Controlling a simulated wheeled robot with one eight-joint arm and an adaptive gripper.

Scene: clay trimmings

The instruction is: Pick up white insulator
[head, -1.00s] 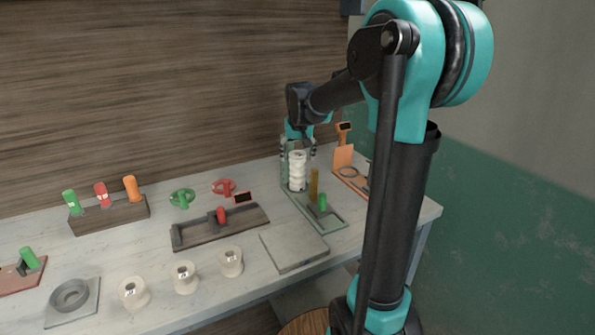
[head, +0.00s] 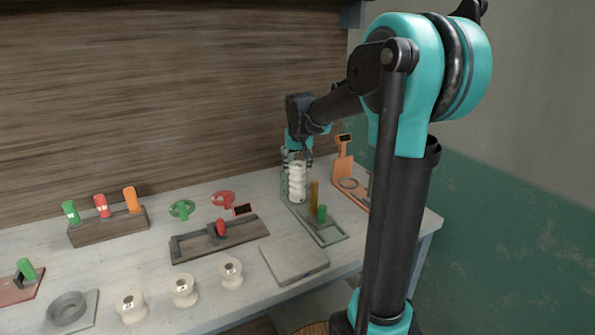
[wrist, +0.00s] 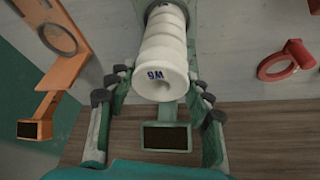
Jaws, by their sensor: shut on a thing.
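The white insulator (head: 297,184) is a ribbed white column. It stands upright at the back of a green-framed fixture (head: 335,238) on the bench. My gripper (head: 297,159) is above it, with its fingers around its upper end and shut on it. In the wrist view, the insulator (wrist: 163,50) shows its round end with a hole and dark blue marking, between the dark-padded fingers of my gripper (wrist: 160,80). Its lower end is far from the wrist camera, and I cannot tell whether it touches the fixture.
An orange fixture (head: 343,168) with a ring stands close on the right. A dark tray (head: 190,254) with a red handle and a grey slab (head: 293,262) lie in front. Several white spools (head: 184,291) line the front. A red ring (head: 222,199) lies behind the tray.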

